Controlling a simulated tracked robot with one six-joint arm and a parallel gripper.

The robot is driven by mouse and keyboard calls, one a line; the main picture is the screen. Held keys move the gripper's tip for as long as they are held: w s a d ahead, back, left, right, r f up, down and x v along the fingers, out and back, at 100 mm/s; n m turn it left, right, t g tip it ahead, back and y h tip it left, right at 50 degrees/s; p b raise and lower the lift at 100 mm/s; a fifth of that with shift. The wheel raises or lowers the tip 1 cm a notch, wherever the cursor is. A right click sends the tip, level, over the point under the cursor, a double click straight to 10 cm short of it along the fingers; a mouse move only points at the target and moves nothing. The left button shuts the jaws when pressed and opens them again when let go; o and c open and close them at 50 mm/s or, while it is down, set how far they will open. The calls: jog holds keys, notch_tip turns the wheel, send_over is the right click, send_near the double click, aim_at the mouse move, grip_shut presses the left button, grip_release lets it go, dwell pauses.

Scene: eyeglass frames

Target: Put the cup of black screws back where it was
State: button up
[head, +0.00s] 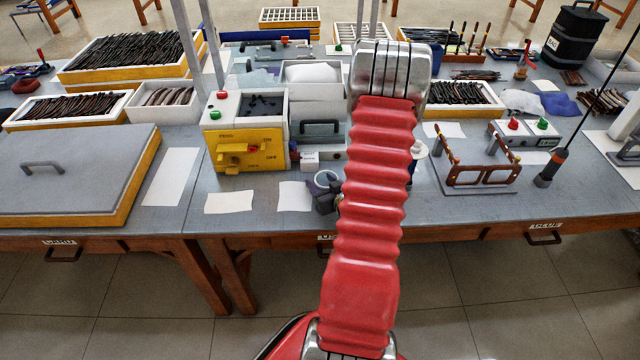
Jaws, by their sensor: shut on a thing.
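A small round cup (326,177) with a pale rim shows just left of my red arm, near the front edge of the middle table. Its contents are too small to make out clearly. Dark parts of my gripper (325,194) show around and below the cup, shut on it. The rest of my gripper and wrist is hidden behind my raised arm. I cannot tell whether the cup touches the table.
White sheets (229,202) lie left of the cup. A yellow machine (246,132) stands behind them. Brown eyeglass frames (482,174) sit on a stand at right, near a soldering-iron-like tool (552,166).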

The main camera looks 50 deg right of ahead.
jog(key=shift+f, duration=0.1)
jog(key=o, duration=1.2)
